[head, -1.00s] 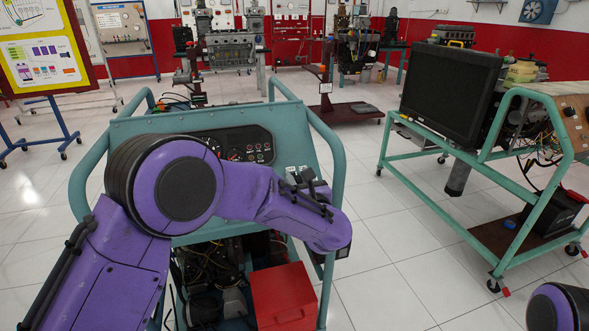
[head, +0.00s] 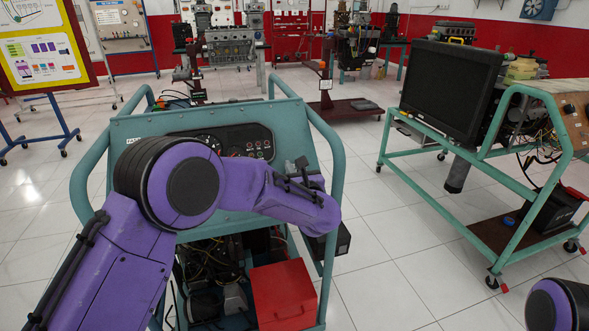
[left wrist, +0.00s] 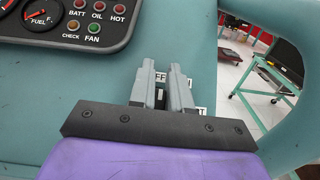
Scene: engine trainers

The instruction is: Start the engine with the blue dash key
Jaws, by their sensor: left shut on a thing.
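The teal engine trainer (head: 130,125) stands in front of me. Its black gauge panel (left wrist: 60,30) shows a fuel gauge and several warning lamps in the left wrist view. My left gripper (left wrist: 162,72) is at the panel's right part, over a switch spot with white labels, partly readable as "FF" and "T". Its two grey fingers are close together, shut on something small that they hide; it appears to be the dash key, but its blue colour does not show. In the head view the gripper is largely covered by my purple arm. My right gripper is out of view.
A red box (head: 284,295) sits low in the trainer's frame beside wiring. The frame's teal side tube (head: 330,165) rises right of my gripper. Another trainer with a black screen (head: 450,90) stands at right. White tiled floor between them is clear.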

